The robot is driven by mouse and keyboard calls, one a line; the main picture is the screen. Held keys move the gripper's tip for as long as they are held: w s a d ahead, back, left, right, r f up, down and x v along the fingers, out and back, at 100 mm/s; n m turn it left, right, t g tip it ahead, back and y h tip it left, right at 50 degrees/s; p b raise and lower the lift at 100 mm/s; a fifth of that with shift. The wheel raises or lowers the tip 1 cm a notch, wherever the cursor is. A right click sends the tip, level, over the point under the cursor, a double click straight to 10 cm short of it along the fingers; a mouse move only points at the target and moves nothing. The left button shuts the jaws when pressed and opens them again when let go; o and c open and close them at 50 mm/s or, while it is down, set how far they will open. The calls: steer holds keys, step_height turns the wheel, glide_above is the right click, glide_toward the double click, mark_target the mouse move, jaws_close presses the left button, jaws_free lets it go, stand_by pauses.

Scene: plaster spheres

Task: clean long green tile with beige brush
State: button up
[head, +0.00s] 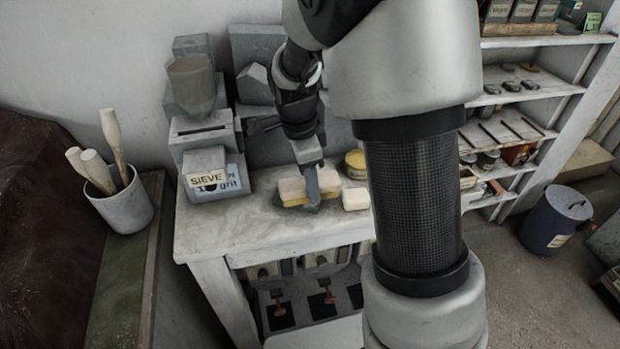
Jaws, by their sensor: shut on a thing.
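My gripper (312,188) points down over the white worktable at the middle of the head view. It is shut on a beige block with a yellowish lower part, which I take to be the beige brush (291,191). A gripper finger covers part of the brush, and I cannot tell whether the brush touches what is below it. A dark grey-green patch shows just under the fingertips, too small to identify. I cannot make out a long green tile for certain.
A small cream block (355,199) and a yellow tub (356,164) stand to the right of the gripper. A grey pot (122,203) holds wooden-handled tools. The table's front strip (262,238) is clear.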

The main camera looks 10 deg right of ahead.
steer(key=shift+f, duration=0.55)
steer(key=shift+f+b, duration=0.25)
steer(key=shift+b, duration=0.1)
steer(key=shift+d, duration=1.1)
steer(key=shift+a, duration=2.25)
